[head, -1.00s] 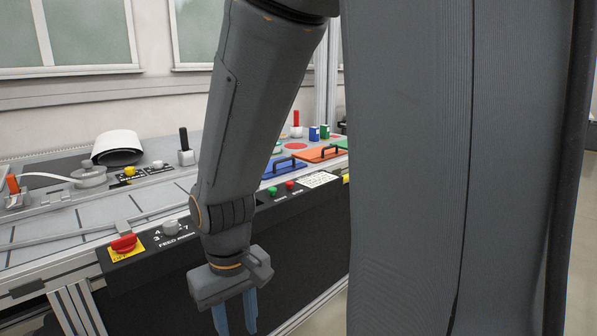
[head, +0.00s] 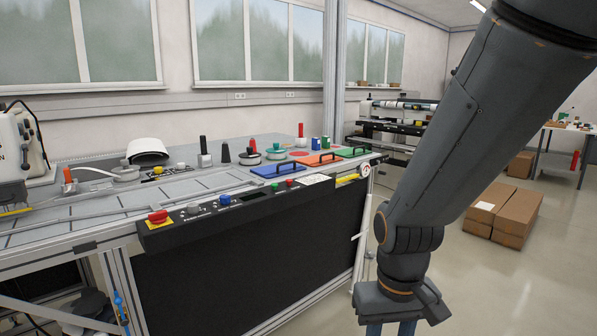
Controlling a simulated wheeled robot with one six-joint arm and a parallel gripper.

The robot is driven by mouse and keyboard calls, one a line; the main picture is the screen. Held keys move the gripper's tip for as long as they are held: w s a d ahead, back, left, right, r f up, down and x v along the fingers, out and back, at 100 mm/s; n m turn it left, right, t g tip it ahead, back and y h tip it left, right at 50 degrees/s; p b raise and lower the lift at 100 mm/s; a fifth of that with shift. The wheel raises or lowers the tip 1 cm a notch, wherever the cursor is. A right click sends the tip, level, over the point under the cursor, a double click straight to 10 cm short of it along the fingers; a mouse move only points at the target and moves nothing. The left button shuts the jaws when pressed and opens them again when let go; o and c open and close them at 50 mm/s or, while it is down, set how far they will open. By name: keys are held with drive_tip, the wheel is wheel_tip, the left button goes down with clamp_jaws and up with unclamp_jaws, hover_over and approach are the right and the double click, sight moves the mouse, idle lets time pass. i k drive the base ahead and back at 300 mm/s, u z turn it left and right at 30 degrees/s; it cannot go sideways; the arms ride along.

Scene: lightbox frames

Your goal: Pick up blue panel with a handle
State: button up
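The blue panel (head: 266,171) lies flat on the right part of the workbench, near its front edge. A dark bar handle stands on top of it. My gripper (head: 390,328) hangs at the bottom of the picture, right of the bench and well apart from the panel. Its two blue fingers point down with a gap between them, and their tips are cut off by the frame edge. Nothing shows between the visible parts of the fingers.
Orange (head: 317,160) and green (head: 352,152) panels with handles lie right of the blue one. A black control panel (head: 240,208) with buttons runs along the bench front. Cardboard boxes (head: 502,212) stand on the floor at right. Open floor lies right of the bench.

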sight(271, 170)
drive_tip(key=z, duration=0.55)
drive_tip(key=i, duration=0.8)
drive_tip(key=z, duration=0.65)
drive_tip(key=i, duration=0.75)
drive_tip(key=u, duration=0.7)
drive_tip(key=i, duration=0.7)
drive_tip(key=u, duration=0.75)
